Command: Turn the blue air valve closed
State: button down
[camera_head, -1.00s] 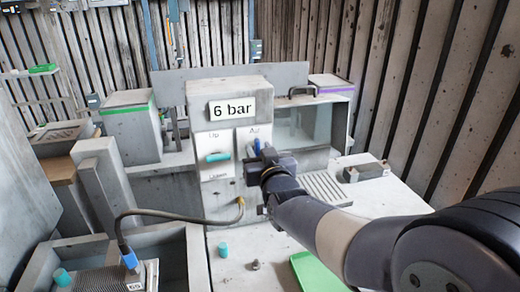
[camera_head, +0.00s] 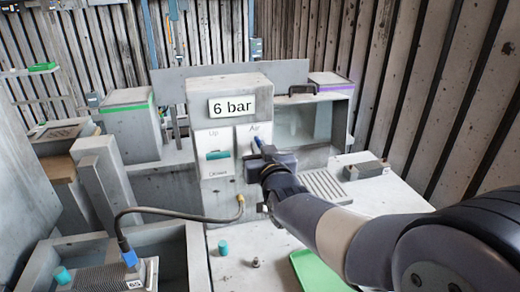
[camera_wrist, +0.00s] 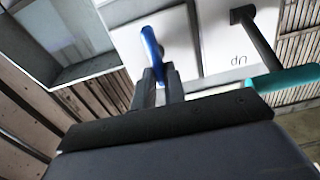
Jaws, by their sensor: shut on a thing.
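The blue air valve lever (camera_head: 257,142) sits on a white plate marked "Air" on the front of the grey housing block (camera_head: 235,205). In the head view its top leans a little to the left. My gripper (camera_head: 262,158) is at the lever from the front right and hides its lower part. In the wrist view the blue lever (camera_wrist: 152,48) rises between the two dark fingers of my gripper (camera_wrist: 158,82), which are shut on its lower part.
Left of the lever is a teal handle (camera_head: 217,155) on a plate marked "Up". A "6 bar" sign (camera_head: 232,107) is above. A hose (camera_head: 170,213) runs from the block to the lower left. A green tray (camera_head: 315,272) lies below my arm.

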jog(key=shift+f, duration=0.1)
jog(key=m+b, duration=0.3)
jog(key=m, duration=0.3)
jog(key=d+f+m+b, duration=0.1)
jog(key=m+b, duration=0.3)
jog(key=m, duration=0.1)
jog(key=m+b, duration=0.4)
jog(key=m, duration=0.2)
jog(key=shift+w+d+f+m, duration=0.15)
jog(key=shift+d+f+m, duration=0.1)
jog(key=shift+d+m, duration=0.1)
jog(key=shift+m, duration=0.25)
jog(key=c, duration=1.5)
grip_release()
jog(key=shift+o, duration=0.2)
